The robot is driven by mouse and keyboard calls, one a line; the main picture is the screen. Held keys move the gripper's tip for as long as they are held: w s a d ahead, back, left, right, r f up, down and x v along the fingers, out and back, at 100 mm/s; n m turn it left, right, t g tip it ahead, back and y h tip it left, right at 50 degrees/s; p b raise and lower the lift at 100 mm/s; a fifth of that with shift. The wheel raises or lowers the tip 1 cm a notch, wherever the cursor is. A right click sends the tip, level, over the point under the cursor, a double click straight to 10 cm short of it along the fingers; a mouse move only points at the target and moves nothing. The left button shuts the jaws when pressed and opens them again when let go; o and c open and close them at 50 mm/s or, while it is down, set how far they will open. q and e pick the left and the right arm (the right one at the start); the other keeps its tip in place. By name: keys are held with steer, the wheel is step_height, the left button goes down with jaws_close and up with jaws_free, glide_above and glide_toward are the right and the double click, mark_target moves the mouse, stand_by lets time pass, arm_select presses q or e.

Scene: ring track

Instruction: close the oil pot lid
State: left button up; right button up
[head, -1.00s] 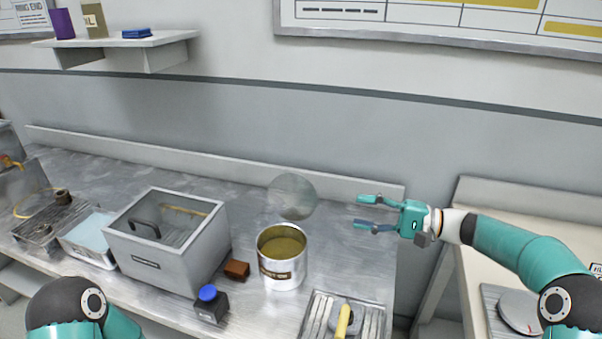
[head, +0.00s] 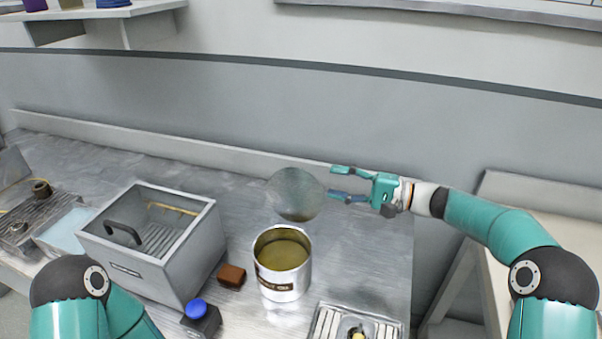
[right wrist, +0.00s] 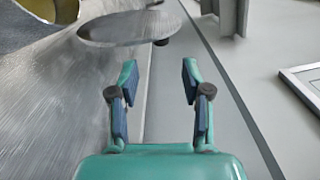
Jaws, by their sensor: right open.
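The oil pot (head: 283,287) is a silver can with a label, standing on the metal bench with its top open and yellow-brown oil inside. Its round grey lid (head: 295,194) stands raised behind the rim. In the right wrist view the lid (right wrist: 125,28) is ahead and to the left, with part of the pot (right wrist: 62,10) in the top left corner. My right gripper (head: 336,182) is open and empty, just right of the lid in the head view. The right wrist view shows a gap between its fingers (right wrist: 160,75) and the lid. My left gripper is out of view.
A grey open-topped box (head: 150,262), a brown block (head: 231,275) and a black box with a blue knob (head: 200,320) stand left of the pot. A slatted tray (head: 325,325) lies in front right. The bench (head: 370,255) right of the pot is clear.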

mark_target(300, 176)
steer(key=p+x, duration=0.1)
steer(key=x, duration=0.8)
steer(key=shift+s+a, duration=0.1)
steer(key=shift+a, duration=0.1)
steer(key=shift+c, duration=0.3)
steer(key=c, duration=0.8)
steer(key=shift+f, duration=0.1)
jaws_close()
